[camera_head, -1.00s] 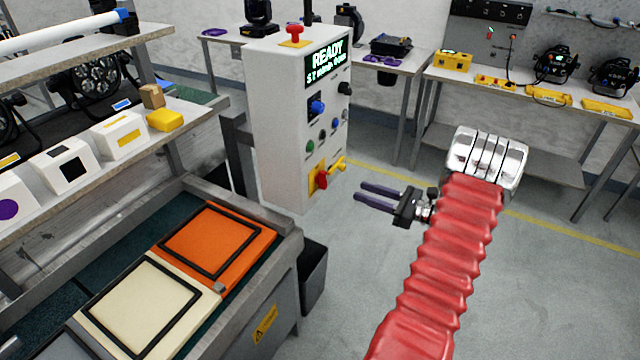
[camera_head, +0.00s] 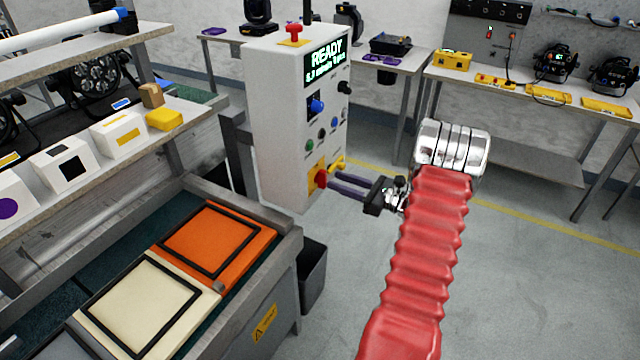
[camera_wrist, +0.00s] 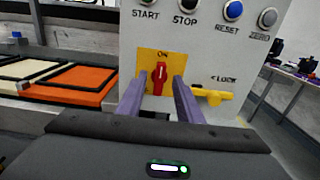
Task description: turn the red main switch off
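The red main switch (camera_head: 321,180) sits on a yellow plate low on the front of the grey control cabinet (camera_head: 278,130). In the wrist view the red switch handle (camera_wrist: 159,77) stands upright, pointing to the ON mark. My gripper (camera_head: 331,182) is at the switch, its two purple fingers apart. In the wrist view the fingers (camera_wrist: 157,88) lie one on each side of the red handle, with gaps visible. Whether the tips reach past the handle is hard to tell. The cabinet display (camera_head: 325,60) reads READY.
A yellow lock lever (camera_wrist: 212,95) sticks out just right of the switch. START, STOP, RESET and ZERO buttons are above it. A bench with an orange pad (camera_head: 215,243) stands left of the cabinet. The floor to the right is open.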

